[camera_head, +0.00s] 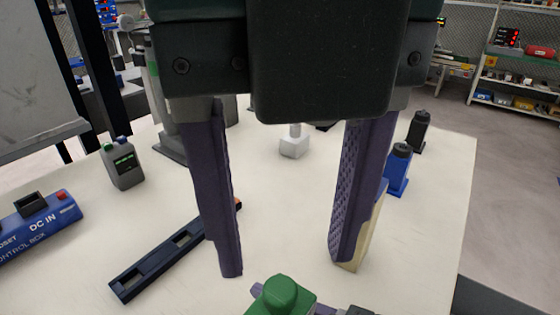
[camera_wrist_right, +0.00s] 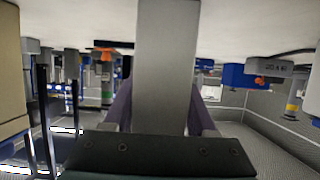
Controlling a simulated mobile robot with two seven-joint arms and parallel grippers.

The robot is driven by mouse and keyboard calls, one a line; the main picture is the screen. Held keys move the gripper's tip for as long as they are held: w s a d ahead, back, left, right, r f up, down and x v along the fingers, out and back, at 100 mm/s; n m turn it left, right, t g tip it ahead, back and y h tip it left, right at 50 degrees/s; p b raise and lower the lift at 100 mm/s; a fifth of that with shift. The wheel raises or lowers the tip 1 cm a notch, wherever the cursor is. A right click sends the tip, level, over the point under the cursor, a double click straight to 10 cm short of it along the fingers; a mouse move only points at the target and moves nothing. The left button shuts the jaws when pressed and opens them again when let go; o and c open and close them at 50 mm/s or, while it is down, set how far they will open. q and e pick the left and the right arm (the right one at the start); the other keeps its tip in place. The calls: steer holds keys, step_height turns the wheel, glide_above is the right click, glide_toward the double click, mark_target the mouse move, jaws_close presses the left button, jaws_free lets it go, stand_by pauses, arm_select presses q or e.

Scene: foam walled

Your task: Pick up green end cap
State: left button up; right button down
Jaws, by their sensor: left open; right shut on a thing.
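The green end cap (camera_head: 280,297) shows at the bottom edge of the head view, with a round knob on top. My left gripper (camera_head: 288,265) hangs large in the middle of that view. Its two purple fingers are wide apart with nothing between them, and the cap appears just below the gap between the fingertips. Bits of purple finger show on both sides of the cap. In the right wrist view, my right gripper (camera_wrist_right: 160,108) is shut on a grey block (camera_wrist_right: 166,65). The cap does not show there, and I cannot tell whether it is joined to the block.
On the white table (camera_head: 440,215) are a dark slotted bar (camera_head: 165,262), a grey bottle (camera_head: 122,165), a blue control box (camera_head: 38,222), a white block (camera_head: 294,147), a blue bottle (camera_head: 398,170), a black bottle (camera_head: 418,131) and a beige block (camera_head: 368,235) behind the right-hand finger.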

mark_target(280, 288)
arm_select(q)
steer(key=f, duration=0.4)
steer(key=shift+a+f, duration=0.15)
steer(key=shift+a, duration=0.05)
jaws_close()
stand_by(0.4)
